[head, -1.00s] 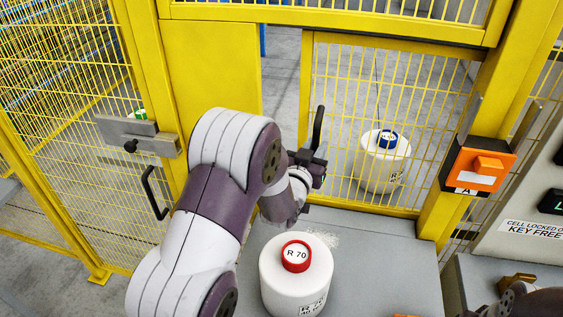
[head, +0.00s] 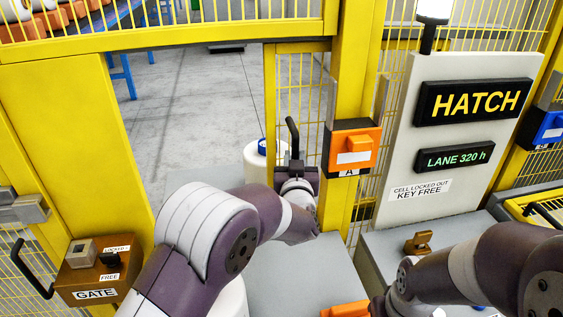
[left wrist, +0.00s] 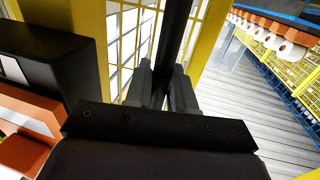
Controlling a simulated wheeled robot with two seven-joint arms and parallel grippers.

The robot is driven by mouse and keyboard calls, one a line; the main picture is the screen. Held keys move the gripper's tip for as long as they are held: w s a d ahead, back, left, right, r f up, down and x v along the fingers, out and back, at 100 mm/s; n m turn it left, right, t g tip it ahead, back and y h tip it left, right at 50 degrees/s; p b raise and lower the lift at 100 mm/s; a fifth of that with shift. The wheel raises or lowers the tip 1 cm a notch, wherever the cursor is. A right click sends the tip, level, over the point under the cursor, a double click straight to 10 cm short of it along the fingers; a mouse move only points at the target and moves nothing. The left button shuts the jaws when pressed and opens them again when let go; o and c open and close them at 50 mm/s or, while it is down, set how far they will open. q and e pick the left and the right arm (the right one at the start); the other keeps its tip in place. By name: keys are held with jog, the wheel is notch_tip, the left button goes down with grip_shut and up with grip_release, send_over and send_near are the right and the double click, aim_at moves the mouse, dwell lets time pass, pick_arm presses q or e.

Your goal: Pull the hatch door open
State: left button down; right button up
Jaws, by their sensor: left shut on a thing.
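The hatch door (head: 272,100) is a yellow-framed mesh panel, standing mostly to the right, with a wide opening on its left. Its upright black handle (head: 293,135) is on the door's left edge. My left gripper (head: 294,172) is at this handle. In the left wrist view the black handle bar (left wrist: 175,40) runs between the two grey fingers of my left gripper (left wrist: 160,90), which is shut on it. My right arm comes in at the lower right; its gripper is largely cut off and its jaws cannot be made out.
An orange box (head: 352,147) sits on the yellow post right of the door. A white bobbin with a blue cap (head: 254,160) stands behind the door's left edge. Another white bobbin (head: 232,298) is mostly hidden by my left arm. A HATCH sign panel (head: 400,140) stands right.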

pick_arm(q)
jog(key=shift+r, duration=0.1)
jog(key=c, duration=1.1)
grip_release()
jog(key=shift+d, duration=0.1)
jog(key=shift+s, duration=0.1)
jog(key=s+b, duration=0.1)
jog(key=s, duration=0.3)
jog(key=s+b, duration=0.1)
jog(key=s, duration=0.3)
jog(key=s+b, duration=0.1)
jog(key=s, duration=0.3)
jog(key=shift+s+d, duration=0.2)
jog(key=shift+d, duration=0.05)
